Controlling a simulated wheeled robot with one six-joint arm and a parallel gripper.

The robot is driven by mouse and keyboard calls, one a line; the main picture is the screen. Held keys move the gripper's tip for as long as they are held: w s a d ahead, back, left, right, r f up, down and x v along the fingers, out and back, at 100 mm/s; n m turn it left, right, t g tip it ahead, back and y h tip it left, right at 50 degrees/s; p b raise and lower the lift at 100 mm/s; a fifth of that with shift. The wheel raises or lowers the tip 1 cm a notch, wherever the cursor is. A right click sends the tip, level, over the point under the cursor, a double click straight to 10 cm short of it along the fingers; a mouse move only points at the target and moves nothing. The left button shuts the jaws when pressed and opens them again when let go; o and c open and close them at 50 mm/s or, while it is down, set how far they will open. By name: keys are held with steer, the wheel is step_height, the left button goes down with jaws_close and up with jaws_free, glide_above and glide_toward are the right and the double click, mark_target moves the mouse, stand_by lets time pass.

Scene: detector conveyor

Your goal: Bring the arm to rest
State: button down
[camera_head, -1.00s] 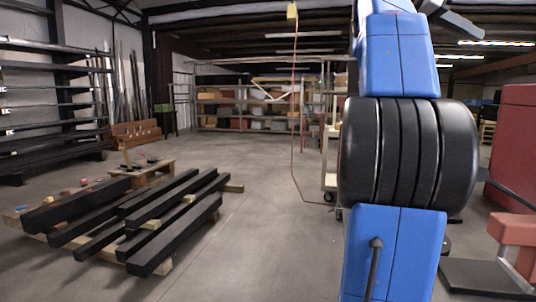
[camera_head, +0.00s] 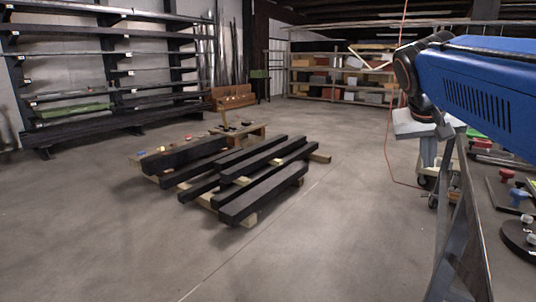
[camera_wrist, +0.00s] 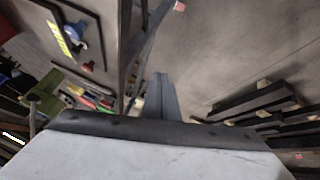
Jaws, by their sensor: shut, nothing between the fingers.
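My blue arm (camera_head: 480,85) reaches in from the right edge of the head view, nearly level, with a black joint (camera_head: 408,72) at its far end. My gripper (camera_wrist: 161,90) shows in the wrist view as grey fingers close together beyond a dark-edged pale surface. It is shut and holds nothing. The fingers stand over or near the edge of a bench, with bare floor beyond. I cannot tell the exact gap to the bench.
Black bars (camera_head: 262,198) lie on timbers on the floor at centre. Tools and red-knobbed items lie on the right-hand bench (camera_head: 500,185). A cable (camera_head: 388,135) hangs near my arm's end. Racks (camera_head: 110,65) stand at the back left. The front floor is clear.

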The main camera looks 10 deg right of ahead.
steer(key=s+a+f+n+y, duration=0.3)
steer(key=s+a+f, duration=0.1)
steer(key=a+f, duration=0.7)
steer(key=s+a+f+n+t+y, duration=0.1)
steer(key=s+a+f+n+y, duration=0.2)
steer(key=a+f, duration=0.7)
step_height(320, 180, down, 5)
steer(key=shift+s+a+f+n, duration=0.1)
steer(key=shift+s+a+n, duration=0.25)
steer(key=shift+s+n, duration=0.2)
